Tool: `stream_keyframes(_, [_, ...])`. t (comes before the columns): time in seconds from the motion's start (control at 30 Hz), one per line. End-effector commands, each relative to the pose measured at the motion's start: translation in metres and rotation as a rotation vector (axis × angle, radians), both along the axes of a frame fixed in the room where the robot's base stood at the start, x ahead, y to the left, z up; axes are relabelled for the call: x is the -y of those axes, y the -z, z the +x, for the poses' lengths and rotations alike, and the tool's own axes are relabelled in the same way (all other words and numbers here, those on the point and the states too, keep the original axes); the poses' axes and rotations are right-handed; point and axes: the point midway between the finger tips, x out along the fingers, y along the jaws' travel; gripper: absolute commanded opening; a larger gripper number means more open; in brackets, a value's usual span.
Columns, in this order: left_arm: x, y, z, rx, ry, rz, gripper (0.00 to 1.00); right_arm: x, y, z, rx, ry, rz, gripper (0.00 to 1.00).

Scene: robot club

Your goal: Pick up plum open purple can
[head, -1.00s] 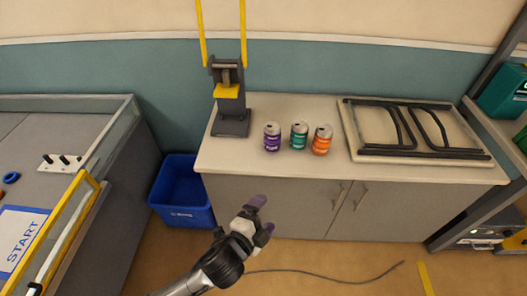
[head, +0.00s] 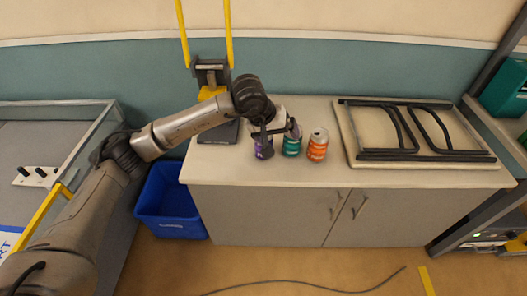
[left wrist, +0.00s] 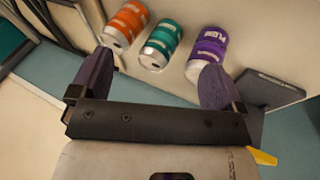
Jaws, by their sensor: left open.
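The purple plum can (head: 263,150) stands on the cabinet top, left of the other two cans, partly hidden by my left gripper. In the left wrist view the purple can (left wrist: 208,48) shows the word PLUM and is beyond the right fingertip. My left gripper (head: 277,132) is open, with nothing seen held between its fingers. In the left wrist view the left gripper (left wrist: 155,85) has its fingers wide apart, with the teal can (left wrist: 161,45) ahead of the gap. My right gripper is not in view.
The teal can (head: 292,146) and orange can (head: 317,145) stand close to the right of the purple can. A can crusher (head: 212,85) with yellow handles stands behind left. A folded black frame (head: 420,130) lies on the right. A blue bin (head: 170,205) stands on the floor.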

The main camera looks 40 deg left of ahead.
Motion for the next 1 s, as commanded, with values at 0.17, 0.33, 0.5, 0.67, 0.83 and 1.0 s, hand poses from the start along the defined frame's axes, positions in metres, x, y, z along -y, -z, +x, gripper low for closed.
stream_keyframes(0.17, [-0.059,-0.022,0.001,-0.020,-0.031,0.237,0.94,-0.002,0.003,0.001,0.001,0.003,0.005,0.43])
stream_keyframes(0.33, [-0.079,-0.016,0.003,-0.042,-0.045,0.314,0.94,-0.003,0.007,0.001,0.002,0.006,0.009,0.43])
stream_keyframes(0.5, [-0.084,0.011,0.014,-0.045,-0.045,0.320,0.94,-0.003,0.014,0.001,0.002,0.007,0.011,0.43])
stream_keyframes(0.67, [-0.086,0.033,0.024,-0.045,-0.044,0.319,0.94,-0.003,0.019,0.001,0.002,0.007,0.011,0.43])
stream_keyframes(0.83, [-0.088,0.046,0.030,-0.041,-0.046,0.318,0.94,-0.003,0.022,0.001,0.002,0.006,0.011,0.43])
stream_keyframes(1.0, [-0.088,0.052,0.032,-0.042,-0.044,0.318,0.94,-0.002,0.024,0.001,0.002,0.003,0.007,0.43])
